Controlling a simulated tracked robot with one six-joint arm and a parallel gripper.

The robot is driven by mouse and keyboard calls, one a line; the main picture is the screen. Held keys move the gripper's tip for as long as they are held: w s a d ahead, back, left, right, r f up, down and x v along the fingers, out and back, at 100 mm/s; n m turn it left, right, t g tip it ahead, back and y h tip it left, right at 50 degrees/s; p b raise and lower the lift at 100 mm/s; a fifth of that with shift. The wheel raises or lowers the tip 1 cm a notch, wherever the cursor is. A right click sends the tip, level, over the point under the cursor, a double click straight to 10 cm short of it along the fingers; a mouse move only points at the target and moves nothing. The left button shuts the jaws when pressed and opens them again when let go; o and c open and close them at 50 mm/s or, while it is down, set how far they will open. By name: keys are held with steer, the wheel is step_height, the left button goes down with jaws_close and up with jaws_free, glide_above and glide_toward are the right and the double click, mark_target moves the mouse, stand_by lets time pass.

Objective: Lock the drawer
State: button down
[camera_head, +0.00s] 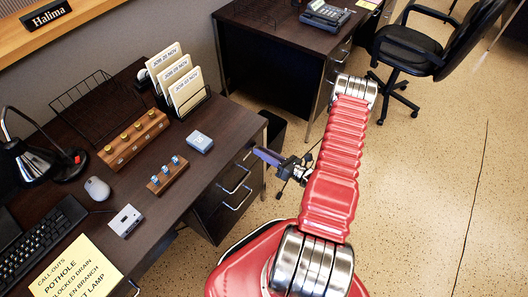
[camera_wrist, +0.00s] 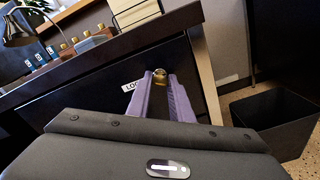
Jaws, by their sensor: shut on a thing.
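The near desk (camera_head: 225,125) has a stack of drawers (camera_head: 232,190) with silver handles under its right end; they look closed. My gripper (camera_head: 262,155) is at the desk's right end, just below the top's edge. In the wrist view, the purple fingers of my gripper (camera_wrist: 160,82) point at the dark panel under the desk top. They are closed on a small brass piece (camera_wrist: 160,74) at the panel. I cannot tell whether it is a key or the lock itself. A white label (camera_wrist: 132,86) reading "LOC…" is left of the fingers, partly hidden by them.
A dark waste bin (camera_wrist: 275,120) stands on the floor at the right in the wrist view. The desk top carries a wooden block with brass knobs (camera_head: 133,138), a file rack (camera_head: 180,82) and a lamp (camera_head: 30,160). Open floor (camera_head: 440,190) lies right of my arm.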

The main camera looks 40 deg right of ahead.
steer(key=m, duration=0.7)
steer(key=shift+w+d, duration=0.1)
steer(key=shift+d, duration=0.15)
steer(key=m, duration=0.5)
steer(key=shift+a, duration=0.1)
steer(key=shift+a+f, duration=0.1)
steer(key=c, duration=1.6)
jaws_free()
steer(key=v, duration=1.4)
